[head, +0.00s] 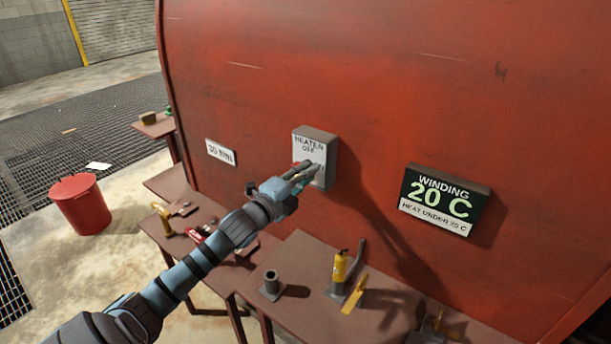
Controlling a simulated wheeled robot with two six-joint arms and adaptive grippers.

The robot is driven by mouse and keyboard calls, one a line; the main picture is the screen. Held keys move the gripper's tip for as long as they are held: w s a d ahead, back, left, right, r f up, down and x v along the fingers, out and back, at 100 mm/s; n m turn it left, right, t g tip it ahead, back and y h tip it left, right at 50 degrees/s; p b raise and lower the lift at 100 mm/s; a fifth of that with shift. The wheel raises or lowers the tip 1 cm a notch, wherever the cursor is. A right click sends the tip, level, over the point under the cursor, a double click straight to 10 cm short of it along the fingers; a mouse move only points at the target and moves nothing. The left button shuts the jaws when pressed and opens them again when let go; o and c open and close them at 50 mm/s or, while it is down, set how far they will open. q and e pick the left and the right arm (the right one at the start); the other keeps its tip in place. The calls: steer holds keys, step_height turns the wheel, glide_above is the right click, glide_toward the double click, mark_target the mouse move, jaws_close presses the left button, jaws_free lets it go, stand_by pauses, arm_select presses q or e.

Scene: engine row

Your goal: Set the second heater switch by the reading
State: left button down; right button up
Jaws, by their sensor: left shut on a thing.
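The heater switch box (328,147) is a grey box on the red housing, labelled "HEATER OFF". My left gripper (312,171) is at the lower part of its face, shut on the switch handle, which the fingers mostly hide. A small bit of red shows beside the fingers. My right gripper is not in view.
A small white plate (221,152) with hard-to-read lettering is on the housing at left. Brown tables (305,255) below hold a yellow bottle (341,266), a dark post (270,281) and tools. A red bin (80,205) stands on the floor at left.

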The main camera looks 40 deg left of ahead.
arm_select(q)
steer(key=shift+r, duration=0.2)
stand_by(0.4)
steer(key=c, duration=1.5)
jaws_free()
steer(key=shift+w+f, duration=0.1)
steer(key=shift+c, duration=0.2)
steer(key=shift+w+a+f, duration=0.15)
steer(key=shift+s, duration=3.75)
